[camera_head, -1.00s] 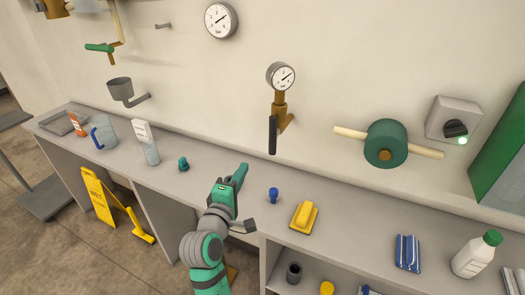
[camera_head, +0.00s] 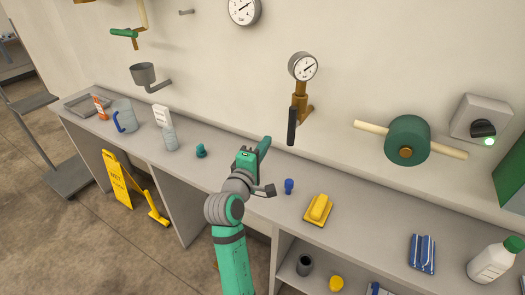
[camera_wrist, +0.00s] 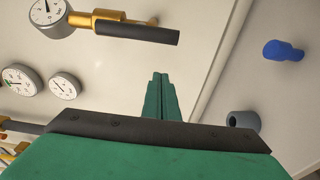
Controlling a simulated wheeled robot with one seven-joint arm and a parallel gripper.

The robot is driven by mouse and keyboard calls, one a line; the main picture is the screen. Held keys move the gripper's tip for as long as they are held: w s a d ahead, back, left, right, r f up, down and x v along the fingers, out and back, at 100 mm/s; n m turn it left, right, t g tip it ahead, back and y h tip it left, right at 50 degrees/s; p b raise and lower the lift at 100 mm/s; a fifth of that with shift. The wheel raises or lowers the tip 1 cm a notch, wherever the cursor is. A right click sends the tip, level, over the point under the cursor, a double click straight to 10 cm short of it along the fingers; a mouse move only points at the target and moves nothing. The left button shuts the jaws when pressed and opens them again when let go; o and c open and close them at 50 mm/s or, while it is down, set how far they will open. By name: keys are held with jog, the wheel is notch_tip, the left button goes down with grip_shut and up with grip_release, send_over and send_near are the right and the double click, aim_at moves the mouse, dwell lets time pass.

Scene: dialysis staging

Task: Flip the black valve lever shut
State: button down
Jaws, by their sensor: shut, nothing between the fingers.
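The black valve lever (camera_head: 291,126) hangs straight down from a brass valve (camera_head: 301,103) on the wall, below a round gauge (camera_head: 303,67). In the wrist view the black lever (camera_wrist: 140,33) and its brass fitting (camera_wrist: 82,20) lie across the upper left. My gripper (camera_head: 266,142) is left of the lever in the head view, above the counter, its fingers pointing to the wall. In the wrist view its green fingers (camera_wrist: 160,88) are together and empty. A gap shows between them and the lever in both views.
The counter (camera_head: 240,182) runs below the valve. A blue knob-like item (camera_head: 289,186), a yellow block (camera_head: 318,208) and a teal item (camera_head: 200,151) stand on it. A green wheel with a pale bar (camera_head: 408,140) juts from the wall at right.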

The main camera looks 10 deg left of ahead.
aim_at(293, 126)
jog(key=shift+w+d, duration=0.45)
jog(key=shift+d, duration=0.3)
jog(key=shift+w+d, duration=0.4)
jog(key=shift+d, duration=0.3)
jog(key=shift+w+d, duration=0.45)
jog(key=shift+d, duration=0.3)
